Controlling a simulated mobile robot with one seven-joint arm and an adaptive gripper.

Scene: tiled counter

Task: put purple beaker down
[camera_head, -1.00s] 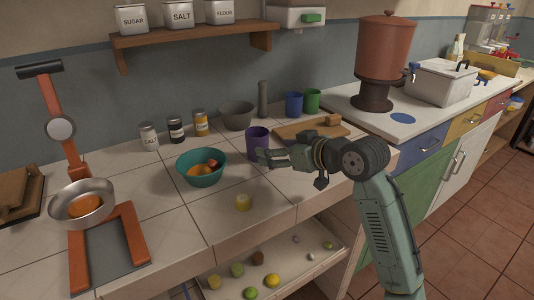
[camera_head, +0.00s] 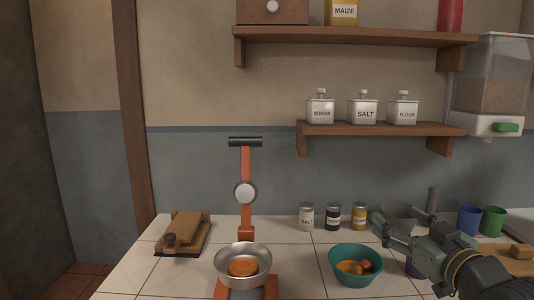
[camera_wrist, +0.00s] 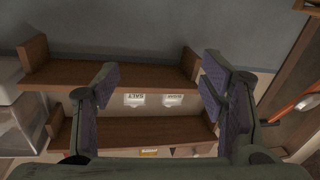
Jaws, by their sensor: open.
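The beaker does not show in the wrist view.
The teal bowl (camera_head: 356,278) holds fruit. Several jars, such as the salt jar (camera_head: 307,216), stand behind it, with a grey bowl (camera_head: 397,216) beside them. A blue cup (camera_head: 469,220) and green cup (camera_head: 492,220) stand right. The scale (camera_head: 245,190) stands left.

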